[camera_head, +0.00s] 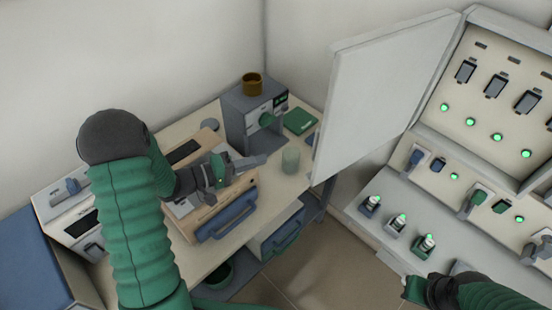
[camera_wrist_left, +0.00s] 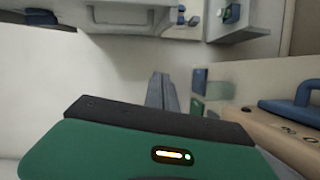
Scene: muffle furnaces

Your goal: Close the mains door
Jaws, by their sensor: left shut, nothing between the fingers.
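The mains door (camera_head: 380,85) is a pale grey panel standing wide open in the head view. Its right edge meets the left side of the mains cabinet (camera_head: 455,150), whose breakers and lit green lamps are exposed. My left gripper (camera_head: 262,160) is shut and empty above the workbench, left of the door and apart from it. Its closed fingers also show in the left wrist view (camera_wrist_left: 162,92). My right gripper (camera_head: 415,288) is at the bottom right, below the cabinet's lower panel; its fingers cannot be made out.
Under my left arm is a beige device with a blue handle (camera_head: 228,215). A grey furnace (camera_head: 250,115) with a brown cup (camera_head: 253,84) on top stands behind it. A translucent beaker (camera_head: 290,160) stands between my left gripper and the door. Bare floor (camera_head: 320,265) lies between bench and cabinet.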

